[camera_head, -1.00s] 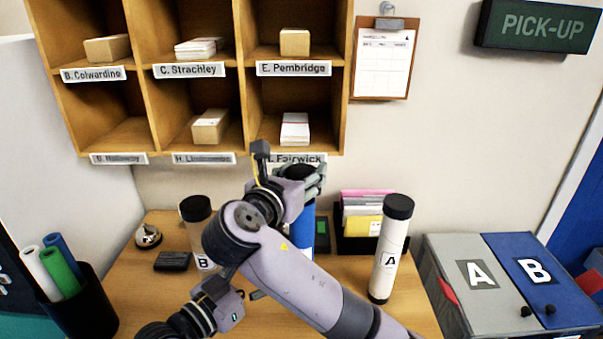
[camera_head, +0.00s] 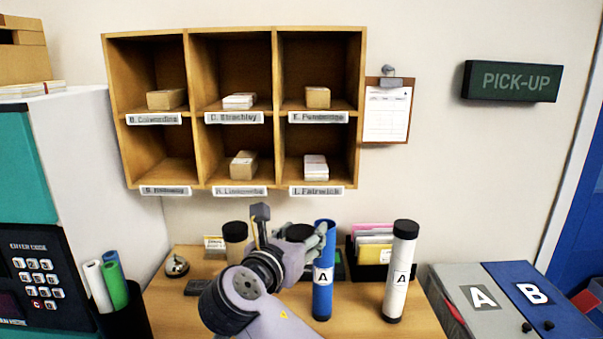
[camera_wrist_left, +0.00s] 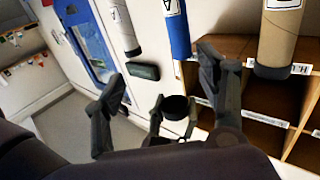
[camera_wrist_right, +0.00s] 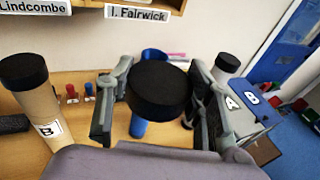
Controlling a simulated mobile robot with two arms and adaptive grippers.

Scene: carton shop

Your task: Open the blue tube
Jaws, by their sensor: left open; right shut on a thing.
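The blue tube (camera_head: 323,272), with a white A label, stands upright on the wooden counter. Its top end is open, with the blue rim showing. My right gripper (camera_head: 305,240) is shut on a black cap (camera_wrist_right: 158,88), just left of the tube's top and apart from it. The right wrist view shows the blue tube (camera_wrist_right: 138,128) behind the cap. My left gripper (camera_wrist_left: 162,90) is open and empty in its wrist view, which shows the blue tube (camera_wrist_left: 177,35) upside down. The left arm is outside the head view.
A white capped tube A (camera_head: 400,272) stands to the right, and brown tube B (camera_wrist_right: 35,100) to the left. An envelope holder (camera_head: 371,255) stands behind. Grey and blue lids A (camera_head: 470,300) and B (camera_head: 545,290) are at right. A bell (camera_head: 176,265) sits at left.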

